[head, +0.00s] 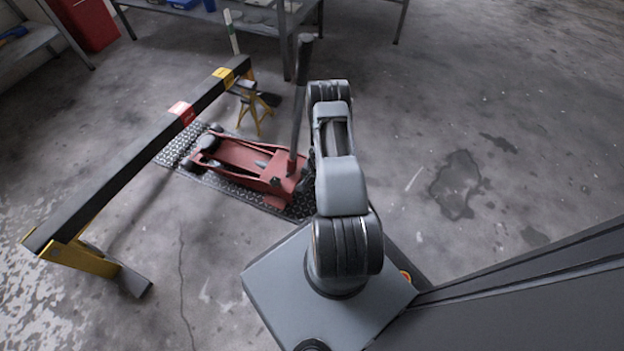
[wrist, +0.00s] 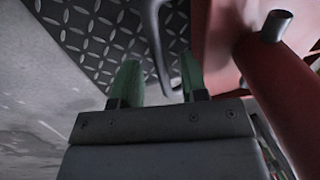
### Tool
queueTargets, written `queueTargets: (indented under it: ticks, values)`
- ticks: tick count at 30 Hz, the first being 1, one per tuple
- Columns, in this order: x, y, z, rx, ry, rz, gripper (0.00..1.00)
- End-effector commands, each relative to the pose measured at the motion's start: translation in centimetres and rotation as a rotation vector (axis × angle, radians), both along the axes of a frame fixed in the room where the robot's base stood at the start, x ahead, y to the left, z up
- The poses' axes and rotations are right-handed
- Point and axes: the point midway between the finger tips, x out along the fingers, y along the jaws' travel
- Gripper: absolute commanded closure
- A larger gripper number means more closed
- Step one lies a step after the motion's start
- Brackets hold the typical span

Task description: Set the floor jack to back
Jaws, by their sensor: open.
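The red floor jack (head: 240,160) sits on a dark tread-plate mat (head: 230,187), its long dark handle (head: 303,85) standing nearly upright. My arm stands just right of the jack in the head view and hides my gripper there. In the wrist view my gripper (wrist: 158,80) is open, with two green fingers apart. A curved grey metal bar (wrist: 158,45) on the jack's side passes between the fingertips. I cannot tell whether either finger touches it. The jack's red body (wrist: 225,40) and a red cylindrical part (wrist: 290,95) are close on the right.
A black beam with red and yellow bands (head: 130,155) on yellow legs runs along the jack's left. A yellow stand (head: 252,108) is behind the jack. A workbench (head: 260,20) and a red cabinet (head: 88,22) are at the back. Floor on the right is clear.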

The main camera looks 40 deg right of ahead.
Motion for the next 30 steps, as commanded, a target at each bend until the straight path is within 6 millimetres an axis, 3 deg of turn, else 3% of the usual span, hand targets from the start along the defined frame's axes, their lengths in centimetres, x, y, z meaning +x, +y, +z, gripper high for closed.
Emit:
queueTargets:
  ticks: [10,22,30]
  values:
    - [0.02,0.04,-0.20,0.000,0.000,0.000,0.61]
    - [0.00,0.03,-0.18,0.000,0.000,0.000,0.99]
    - [-0.04,0.01,-0.19,0.000,0.001,-0.001,1.00]
